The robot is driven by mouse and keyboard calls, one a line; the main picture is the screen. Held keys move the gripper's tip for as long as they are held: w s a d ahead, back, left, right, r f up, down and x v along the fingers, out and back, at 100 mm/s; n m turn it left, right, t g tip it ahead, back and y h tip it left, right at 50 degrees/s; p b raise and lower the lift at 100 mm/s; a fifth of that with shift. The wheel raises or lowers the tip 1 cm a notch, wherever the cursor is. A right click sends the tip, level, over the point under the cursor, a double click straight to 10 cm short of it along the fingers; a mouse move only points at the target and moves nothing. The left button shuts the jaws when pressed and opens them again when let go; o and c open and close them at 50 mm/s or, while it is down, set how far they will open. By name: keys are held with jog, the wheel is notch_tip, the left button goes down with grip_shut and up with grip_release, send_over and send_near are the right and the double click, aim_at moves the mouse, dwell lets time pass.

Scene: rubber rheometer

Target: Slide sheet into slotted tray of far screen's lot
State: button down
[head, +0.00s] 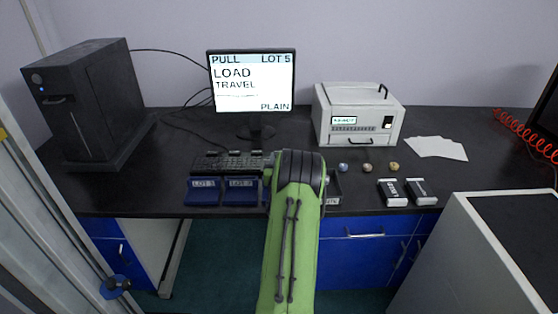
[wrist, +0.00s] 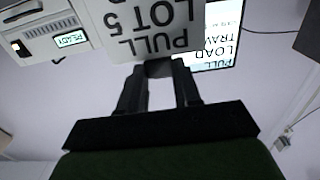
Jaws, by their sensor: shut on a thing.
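My gripper (wrist: 160,72) is shut on a white sheet (wrist: 150,28) printed "PULL LOT 5", which appears upside down in the wrist view. In the head view my green arm hides the gripper and the sheet. The monitor (head: 252,90) at the back of the bench shows "PULL", "LOT 5", "LOAD TRAVEL" and "PLAIN"; part of its screen (wrist: 222,38) shows behind the sheet in the wrist view. Two blue trays (head: 202,191) (head: 241,191) with small labels lie left of my arm; I cannot read their lot numbers surely. A dark tray (head: 334,188) is partly hidden right of my arm.
A keyboard (head: 228,163) lies behind the blue trays. A black tower (head: 90,100) stands at the left. A white instrument (head: 358,113), small round samples (head: 367,168), two black boxes (head: 406,192) and papers (head: 436,148) are at the right. A grey cabinet (head: 450,250) stands front right.

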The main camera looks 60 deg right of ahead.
jog(key=shift+f+b, duration=0.5)
jog(key=shift+f, duration=0.05)
jog(key=c, duration=0.7)
grip_release()
